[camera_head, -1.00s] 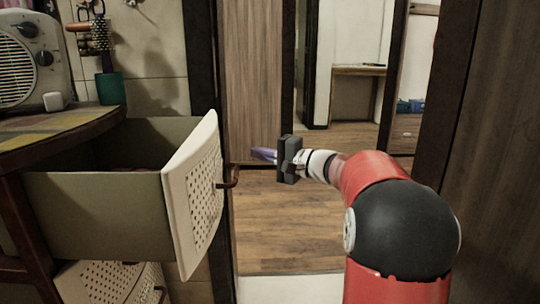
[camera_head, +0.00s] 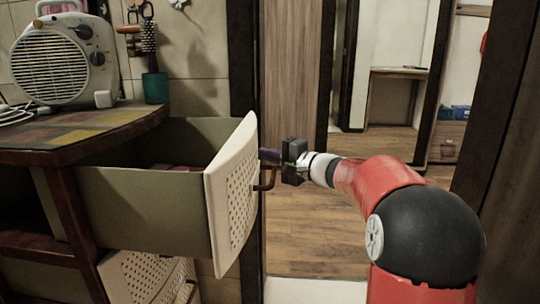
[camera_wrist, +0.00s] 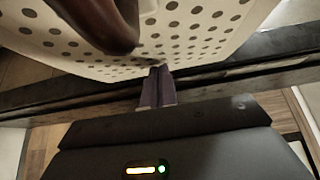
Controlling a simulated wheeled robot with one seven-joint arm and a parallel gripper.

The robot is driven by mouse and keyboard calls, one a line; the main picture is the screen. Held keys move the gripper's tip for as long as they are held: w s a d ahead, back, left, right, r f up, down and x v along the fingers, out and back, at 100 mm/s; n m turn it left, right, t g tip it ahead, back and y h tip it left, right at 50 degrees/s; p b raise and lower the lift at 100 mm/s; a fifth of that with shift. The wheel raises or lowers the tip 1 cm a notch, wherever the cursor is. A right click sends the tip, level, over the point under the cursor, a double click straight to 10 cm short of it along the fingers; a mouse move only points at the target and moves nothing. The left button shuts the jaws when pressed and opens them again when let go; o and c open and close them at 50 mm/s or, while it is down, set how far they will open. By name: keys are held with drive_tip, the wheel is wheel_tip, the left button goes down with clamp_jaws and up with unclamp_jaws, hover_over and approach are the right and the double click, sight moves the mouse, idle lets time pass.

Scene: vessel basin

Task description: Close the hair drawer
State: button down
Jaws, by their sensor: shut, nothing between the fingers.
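The hair drawer (camera_head: 150,205) is pulled well out of the cabinet on the left, with some reddish contents partly visible inside. Its white front panel (camera_head: 232,200) is dotted with holes and carries a dark brown handle (camera_head: 266,180). The handle (camera_wrist: 105,22) looms large at the top of the wrist view, against the perforated panel (camera_wrist: 190,35). My gripper (camera_head: 268,155) is shut and empty, just right of the panel's upper part and near the handle. In the wrist view its purple fingers (camera_wrist: 157,86) point at the panel edge; I cannot tell whether they touch it.
A cabinet top (camera_head: 75,130) holds a fan heater (camera_head: 62,60) and a green cup with a brush (camera_head: 155,87). A lower perforated drawer (camera_head: 145,275) is also out. A doorway with wooden floor (camera_head: 320,235) lies open behind my arm.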

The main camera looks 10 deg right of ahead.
sight(180, 151)
drive_tip(key=w+a+b, duration=0.2)
drive_tip(key=a, duration=0.5)
drive_tip(key=w+a+b, duration=0.2)
drive_tip(key=a+b, duration=0.1)
drive_tip(key=a, duration=0.5)
drive_tip(key=w+a+b, duration=0.2)
drive_tip(key=w+a, duration=0.1)
drive_tip(key=a, duration=0.4)
drive_tip(key=shift+w+a, duration=0.1)
drive_tip(key=shift+a, duration=0.1)
drive_tip(key=shift+w+a, duration=0.1)
drive_tip(key=shift+a, duration=0.15)
drive_tip(key=shift+a, duration=0.15)
